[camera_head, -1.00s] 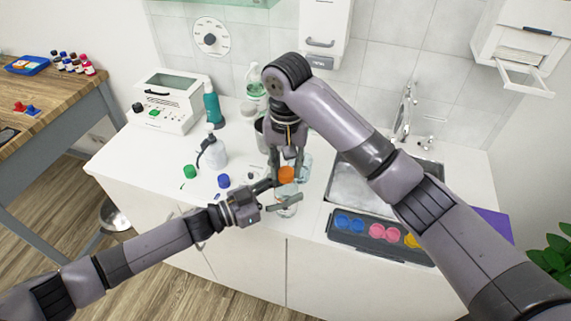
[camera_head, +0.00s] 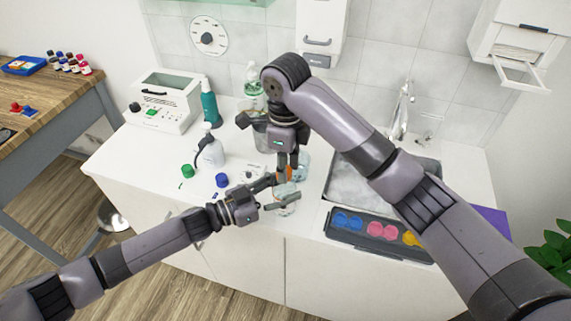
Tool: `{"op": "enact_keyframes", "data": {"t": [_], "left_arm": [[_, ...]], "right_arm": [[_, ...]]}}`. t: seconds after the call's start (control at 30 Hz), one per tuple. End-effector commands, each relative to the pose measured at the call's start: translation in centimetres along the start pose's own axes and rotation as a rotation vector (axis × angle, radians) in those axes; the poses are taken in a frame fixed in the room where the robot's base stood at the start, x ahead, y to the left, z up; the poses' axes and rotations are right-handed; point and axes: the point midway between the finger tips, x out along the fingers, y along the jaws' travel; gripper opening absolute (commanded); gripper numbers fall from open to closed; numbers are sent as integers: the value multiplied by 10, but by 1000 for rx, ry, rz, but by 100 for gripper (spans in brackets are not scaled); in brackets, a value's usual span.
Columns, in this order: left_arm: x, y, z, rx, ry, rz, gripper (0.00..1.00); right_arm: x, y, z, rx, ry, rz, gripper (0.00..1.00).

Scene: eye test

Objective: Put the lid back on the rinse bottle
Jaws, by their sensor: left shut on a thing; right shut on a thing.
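A clear bottle (camera_head: 284,207), which I take as the rinse bottle, stands upright near the counter's front edge. My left gripper (camera_head: 284,193) comes in from the left and is shut around its upper part. The orange lid (camera_head: 283,175) is right above the bottle's mouth. My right gripper (camera_head: 285,172) points down from above and is shut on the lid, its fingers covering part of it. I cannot tell whether the lid touches the bottle or is seated on it.
A green cap (camera_head: 187,171) and a blue cap (camera_head: 222,180) lie to the left. A sink (camera_head: 352,188) and a dark tray of coloured pots (camera_head: 338,233) are on the right. Glassware stands close behind my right gripper.

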Motion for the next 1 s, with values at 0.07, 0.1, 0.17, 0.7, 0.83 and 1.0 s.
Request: {"op": "enact_keyframes", "data": {"t": [0.07, 0.1, 0.17, 0.7, 0.83, 1.0], "left_arm": [[0, 1, 2, -1, -3, 1, 0], [0, 1, 2, -1, -3, 1, 0], [0, 1, 2, -1, -3, 1, 0], [0, 1, 1, -1, -2, 0, 0], [0, 1, 1, -1, -2, 0, 0], [0, 0, 1, -1, -2, 0, 0]], "right_arm": [[-1, -1, 0, 0, -2, -2, 21], [-1, -1, 0, -1, -2, -3, 21], [-1, -1, 0, -1, -2, -3, 21], [0, 0, 0, -4, 0, -1, 49], [-6, -1, 0, -3, -1, -3, 49], [-29, -2, 0, -4, -1, -5, 49]]}}
